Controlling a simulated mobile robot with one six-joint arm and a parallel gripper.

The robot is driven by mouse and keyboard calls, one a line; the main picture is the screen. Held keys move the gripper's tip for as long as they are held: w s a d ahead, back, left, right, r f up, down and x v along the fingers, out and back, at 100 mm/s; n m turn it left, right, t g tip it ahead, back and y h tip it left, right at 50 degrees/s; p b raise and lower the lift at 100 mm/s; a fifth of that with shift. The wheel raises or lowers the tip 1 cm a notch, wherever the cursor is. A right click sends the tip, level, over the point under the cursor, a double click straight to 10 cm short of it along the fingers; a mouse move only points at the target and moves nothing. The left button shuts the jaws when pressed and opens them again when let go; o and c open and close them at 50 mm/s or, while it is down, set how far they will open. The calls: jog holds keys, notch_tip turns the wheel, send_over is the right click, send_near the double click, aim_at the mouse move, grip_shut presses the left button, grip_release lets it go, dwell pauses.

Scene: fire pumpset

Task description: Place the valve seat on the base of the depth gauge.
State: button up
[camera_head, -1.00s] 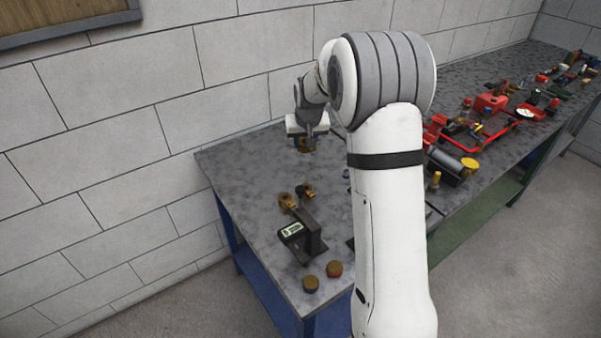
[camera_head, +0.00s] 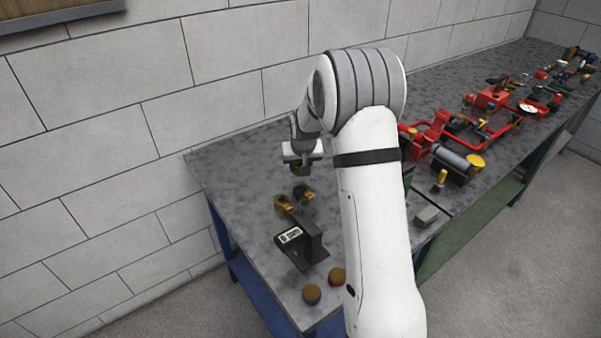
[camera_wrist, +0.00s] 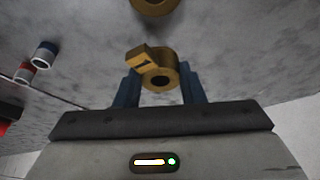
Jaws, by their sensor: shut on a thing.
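My gripper (camera_head: 298,168) hangs above the bench, behind the depth gauge in the head view. It is shut on a small brass part, seemingly the valve seat. In the wrist view the valve seat (camera_wrist: 160,77) is a brass ring with a side block, between the blue fingertips of my gripper (camera_wrist: 160,92). The dark depth gauge (camera_head: 312,238) stands near the bench's front end, its lit display (camera_head: 290,236) on the left. The held part is apart from the gauge.
Two brass parts (camera_head: 283,202) (camera_head: 304,194) stand just behind the gauge. Two round brown-topped pieces (camera_head: 312,294) (camera_head: 337,276) lie before it. A grey block (camera_head: 427,216) and red equipment (camera_head: 430,132) are to the right. The bench's left back (camera_head: 235,170) is clear.

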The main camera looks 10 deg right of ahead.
jog(key=shift+f, duration=1.55)
jog(key=shift+f, duration=0.1)
jog(key=o, duration=0.7)
jog(key=shift+f, duration=0.15)
jog(key=o, duration=0.4)
jog(key=shift+o, duration=0.2)
